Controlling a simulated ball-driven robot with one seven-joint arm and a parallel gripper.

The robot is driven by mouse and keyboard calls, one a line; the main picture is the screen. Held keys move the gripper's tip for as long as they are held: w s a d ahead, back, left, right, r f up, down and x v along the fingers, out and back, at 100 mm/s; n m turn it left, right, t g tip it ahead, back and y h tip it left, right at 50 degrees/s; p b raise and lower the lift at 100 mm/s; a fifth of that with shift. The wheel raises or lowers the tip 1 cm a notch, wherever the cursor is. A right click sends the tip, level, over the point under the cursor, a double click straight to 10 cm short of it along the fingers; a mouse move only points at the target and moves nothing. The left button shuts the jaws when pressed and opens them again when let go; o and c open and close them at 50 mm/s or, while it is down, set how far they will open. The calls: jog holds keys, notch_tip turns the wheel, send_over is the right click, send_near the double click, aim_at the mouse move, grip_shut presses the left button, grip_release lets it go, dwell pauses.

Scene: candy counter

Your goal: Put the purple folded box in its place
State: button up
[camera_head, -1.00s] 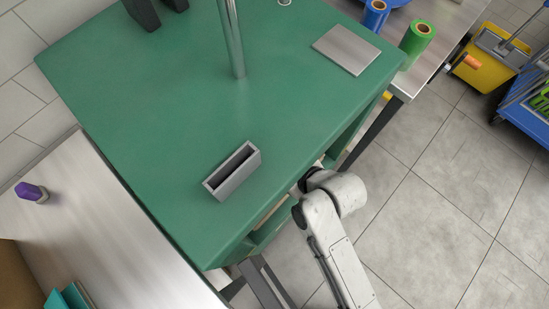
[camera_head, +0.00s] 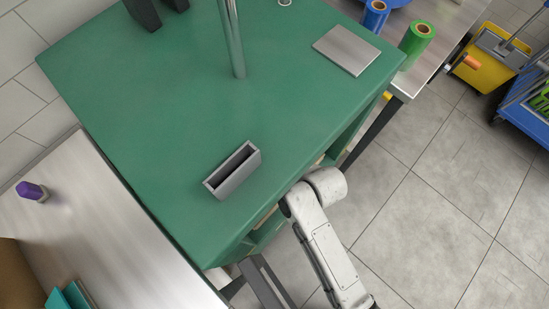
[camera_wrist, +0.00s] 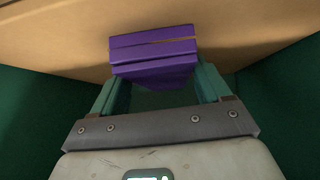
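The purple folded box (camera_wrist: 152,50) shows in the wrist view as flat purple layers with a thin tan line between them. My gripper (camera_wrist: 160,85) has its two teal fingers against the box's left and right sides, and it appears shut on it. The box is in front of a tan, cardboard-like surface (camera_wrist: 60,40); whether they touch cannot be told. In the head view my gripper and the box are hidden, with my arm reaching beside and below the green counter's edge. A grey open-topped slotted holder (camera_head: 232,172) stands on the green counter (camera_head: 150,110), with an empty-looking slot.
A metal plate (camera_head: 346,50) and a chrome post (camera_head: 231,40) are on the green counter. A steel table (camera_head: 90,220) at left holds a small purple-topped object (camera_head: 31,191). Blue (camera_head: 375,15) and green (camera_head: 417,40) rolls stand at upper right. A yellow bucket (camera_head: 482,65) is on the floor.

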jog(key=o, duration=0.4)
jog(key=shift+r, duration=0.15)
jog(key=v, duration=1.2)
jog(key=shift+p, duration=0.4)
